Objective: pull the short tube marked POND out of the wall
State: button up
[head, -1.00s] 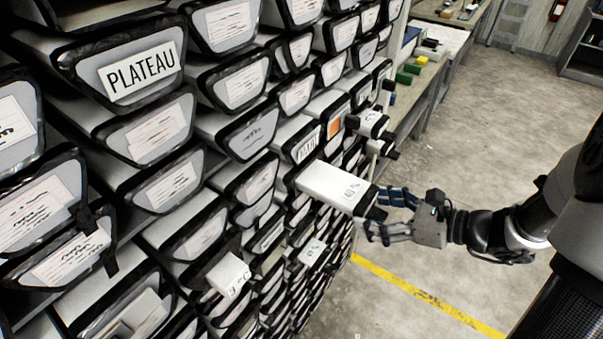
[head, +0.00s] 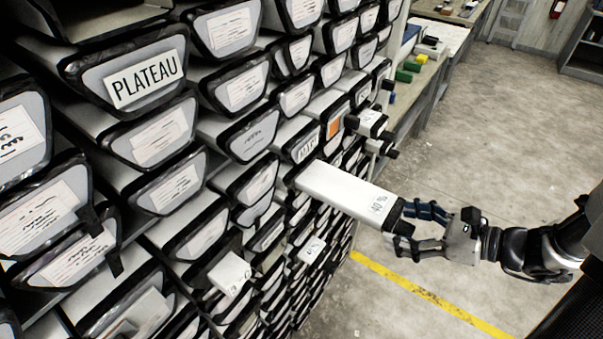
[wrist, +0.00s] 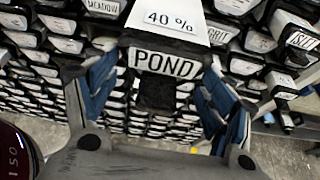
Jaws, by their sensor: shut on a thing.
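The white POND tube (head: 345,188) sticks well out of the wall of liners (head: 235,85), its far end still inside its slot. In the wrist view its dark-rimmed end face carries a POND label (wrist: 165,63), and a "40 %" tag (wrist: 171,19) lies on its top. My gripper (head: 418,226) is shut on the tube's outer end. In the wrist view its blue-padded fingers (wrist: 160,82) stand on either side of the end face. The tube looks roughly level in the head view.
Other tubes jut out nearby: one at lower left (head: 230,274), one below (head: 311,249) and one behind (head: 371,122). A bench with coloured blocks (head: 408,72) stands at the back. The concrete floor on the right is open, with a yellow line (head: 420,290).

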jog(key=o, duration=2)
jog(key=shift+f, duration=0.1)
jog(key=shift+d, duration=0.1)
